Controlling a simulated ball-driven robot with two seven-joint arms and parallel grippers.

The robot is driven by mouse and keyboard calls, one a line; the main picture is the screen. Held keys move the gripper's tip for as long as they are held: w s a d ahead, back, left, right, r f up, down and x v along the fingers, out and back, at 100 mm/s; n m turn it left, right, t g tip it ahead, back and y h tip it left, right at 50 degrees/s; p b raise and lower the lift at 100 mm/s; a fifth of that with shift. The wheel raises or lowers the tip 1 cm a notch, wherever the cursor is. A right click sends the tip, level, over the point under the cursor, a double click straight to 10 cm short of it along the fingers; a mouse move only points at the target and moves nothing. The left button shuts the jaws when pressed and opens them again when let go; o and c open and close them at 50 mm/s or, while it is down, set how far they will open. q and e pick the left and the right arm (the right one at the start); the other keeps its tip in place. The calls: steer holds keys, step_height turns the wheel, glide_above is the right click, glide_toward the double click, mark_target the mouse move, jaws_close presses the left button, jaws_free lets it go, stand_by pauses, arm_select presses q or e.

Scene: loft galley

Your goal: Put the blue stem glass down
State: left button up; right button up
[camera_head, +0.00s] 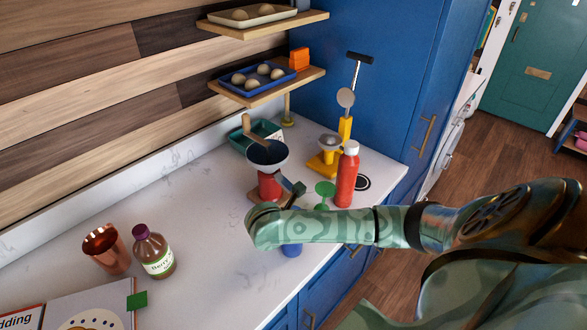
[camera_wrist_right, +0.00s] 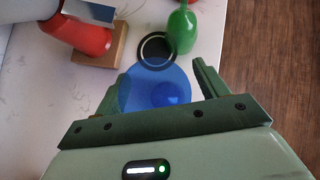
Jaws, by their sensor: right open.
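The blue stem glass (camera_wrist_right: 152,92) is a see-through blue shape between the two fingers of my right gripper (camera_wrist_right: 160,80) in the right wrist view. The fingers are apart, one on each side of it. I cannot tell whether either finger touches it. In the head view a blue part of the glass (camera_head: 291,249) shows just below my right wrist, near the counter's front edge, and the rest is hidden behind my arm. My left gripper is not in view.
A green stem glass (camera_head: 325,190) stands close by, with a dark ring mark (camera_wrist_right: 157,49) beside it in the wrist view. A red grinder (camera_head: 269,187) and a red bottle (camera_head: 346,175) are near. The counter's left middle (camera_head: 210,215) is clear.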

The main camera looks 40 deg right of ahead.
steer(key=p+v, duration=0.6)
steer(key=v, duration=0.6)
steer(key=shift+r, duration=0.1)
